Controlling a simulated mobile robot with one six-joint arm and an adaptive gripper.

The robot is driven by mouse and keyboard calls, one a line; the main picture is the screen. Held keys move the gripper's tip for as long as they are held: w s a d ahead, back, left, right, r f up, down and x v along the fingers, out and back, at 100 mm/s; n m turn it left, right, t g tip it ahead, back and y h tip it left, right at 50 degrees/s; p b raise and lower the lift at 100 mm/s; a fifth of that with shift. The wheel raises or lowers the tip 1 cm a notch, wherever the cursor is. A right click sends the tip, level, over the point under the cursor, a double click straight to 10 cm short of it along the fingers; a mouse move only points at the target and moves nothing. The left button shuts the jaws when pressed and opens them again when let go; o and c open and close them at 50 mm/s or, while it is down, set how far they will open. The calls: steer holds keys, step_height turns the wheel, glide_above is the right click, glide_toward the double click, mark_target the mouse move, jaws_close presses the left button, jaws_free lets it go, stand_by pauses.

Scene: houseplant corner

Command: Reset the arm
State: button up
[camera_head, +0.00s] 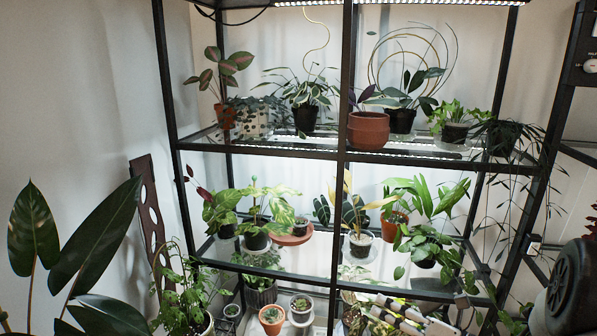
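My gripper is not visible in the head camera view. A dark rounded part with a grey section, which looks like a piece of my arm, enters at the lower right edge. Whether the gripper holds anything cannot be seen.
A black metal rack with glass shelves (260,147) holds several potted plants, including a terracotta pot (368,130). A large-leaved plant (95,235) stands at the lower left. Another dark frame (550,130) rises at the right. Pale striped pieces (405,313) lie low in front.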

steer(key=s+a+r+n+g+h, duration=0.1)
steer(key=s+a+r+n+g, duration=0.3)
steer(key=s+a+n, duration=0.45)
steer(key=s+a+r+n+g+h, duration=0.1)
steer(key=s+a+n+g+h, duration=0.1)
steer(key=s+a+n+g, duration=0.7)
steer(key=s+d+r+n+t+h, duration=0.3)
steer(key=s+d+n+h, duration=0.6)
steer(key=n, duration=1)
steer(key=s+d+t, duration=0.2)
steer(key=shift+t, duration=0.4)
